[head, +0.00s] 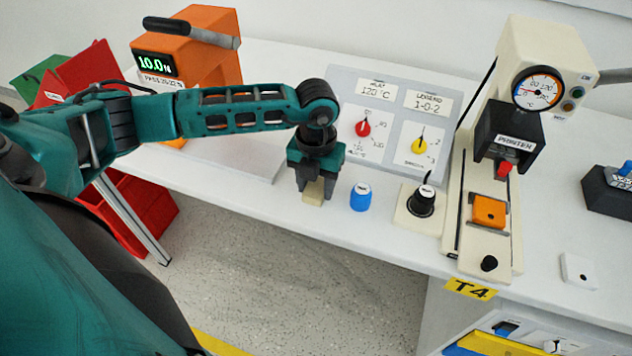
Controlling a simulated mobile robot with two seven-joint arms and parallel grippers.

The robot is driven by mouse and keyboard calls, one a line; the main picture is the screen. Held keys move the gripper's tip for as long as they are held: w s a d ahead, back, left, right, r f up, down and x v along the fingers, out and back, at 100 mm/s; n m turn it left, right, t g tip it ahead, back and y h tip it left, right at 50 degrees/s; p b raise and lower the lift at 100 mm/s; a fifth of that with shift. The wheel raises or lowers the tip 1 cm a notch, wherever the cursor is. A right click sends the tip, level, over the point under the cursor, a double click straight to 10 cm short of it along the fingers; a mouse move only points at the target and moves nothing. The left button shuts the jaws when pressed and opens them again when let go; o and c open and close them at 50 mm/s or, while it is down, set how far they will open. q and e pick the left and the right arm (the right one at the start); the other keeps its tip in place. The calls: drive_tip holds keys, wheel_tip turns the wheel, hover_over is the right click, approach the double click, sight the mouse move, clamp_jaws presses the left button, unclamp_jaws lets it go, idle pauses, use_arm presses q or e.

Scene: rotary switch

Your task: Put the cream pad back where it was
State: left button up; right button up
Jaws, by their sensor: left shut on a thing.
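My left gripper (314,193) reaches in from the left and points down over the front part of the white table. It is shut on a small cream pad (314,190), whose lower part shows between the fingers. The gripper hides the rest of the pad, and I cannot tell whether the pad touches the table. My right gripper is not in view.
A blue knob (360,198) stands just right of the gripper. Beyond it are a cream block with a black knob (421,203) and the printer press (508,150). A switch panel (390,125) stands behind. An orange device (190,50) is back left. A white square piece (579,271) lies at right.

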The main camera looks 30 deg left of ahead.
sight(316, 187)
use_arm(q)
drive_tip(key=shift+f, duration=0.25)
drive_tip(key=o, duration=1)
drive_tip(key=shift+r, duration=0.1)
drive_tip(key=shift+r, duration=0.25)
wheel_tip(316, 187, up, 12)
drive_tip(key=shift+f, duration=0.1)
